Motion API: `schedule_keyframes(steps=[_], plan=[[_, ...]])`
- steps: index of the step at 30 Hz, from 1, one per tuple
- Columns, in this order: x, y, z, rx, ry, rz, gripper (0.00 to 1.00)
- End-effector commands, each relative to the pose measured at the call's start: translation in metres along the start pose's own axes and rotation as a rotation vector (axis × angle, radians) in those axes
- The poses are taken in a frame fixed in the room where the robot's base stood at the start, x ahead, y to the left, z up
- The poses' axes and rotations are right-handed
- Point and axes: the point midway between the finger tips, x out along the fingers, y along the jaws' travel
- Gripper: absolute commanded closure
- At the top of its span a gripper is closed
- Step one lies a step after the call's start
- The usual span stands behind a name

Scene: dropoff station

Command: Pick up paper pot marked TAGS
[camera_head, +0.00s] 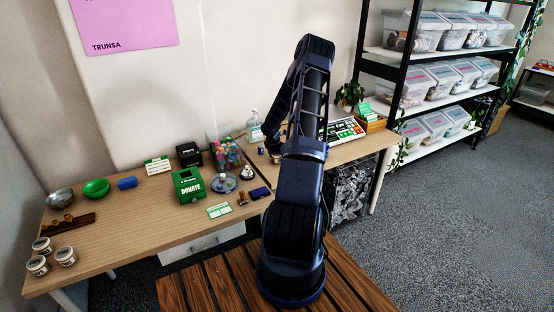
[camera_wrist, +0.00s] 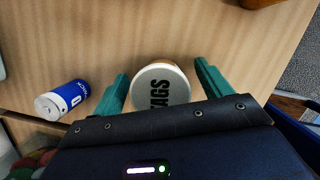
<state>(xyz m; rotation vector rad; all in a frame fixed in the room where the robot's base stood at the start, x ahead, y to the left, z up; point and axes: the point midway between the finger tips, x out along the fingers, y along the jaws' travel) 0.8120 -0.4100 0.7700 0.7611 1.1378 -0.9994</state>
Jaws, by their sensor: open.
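The paper pot marked TAGS (camera_wrist: 160,90) shows in the wrist view as a round white lid with black letters, standing upright on the wooden table. My gripper (camera_wrist: 161,72) is open, with one green finger on each side of the pot. A narrow gap shows between the pot and each finger; I cannot tell whether either touches lower down. The pot's lower side is mostly hidden under its lid.
A shelf rack (camera_head: 445,55) with clear bins stands right.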

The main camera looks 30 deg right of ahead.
Motion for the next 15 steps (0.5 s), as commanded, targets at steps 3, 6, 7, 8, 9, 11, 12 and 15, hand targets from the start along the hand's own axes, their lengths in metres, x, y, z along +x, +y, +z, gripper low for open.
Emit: schedule_keyframes(steps=[3,6,7,8,9,11,12,15], plan=[[-0.0002,0.0,0.0001,0.0,0.0,0.0,0.33],[-0.0002,0.0,0.0,0.0,0.0,0.0,0.52],[-0.0003,0.0,0.0001,0.0,0.0,0.0,0.58],[-0.0003,0.0,0.0001,0.0,0.0,0.0,0.64],[-0.0003,0.0,0.0,0.0,0.0,0.0,0.72],[-0.0005,0.0001,0.0002,0.0,0.0,0.0,0.77],[-0.0005,0.0001,0.0002,0.0,0.0,0.0,0.77],[-0.0006,0.0001,0.0003,0.0,0.0,0.0,0.77]])
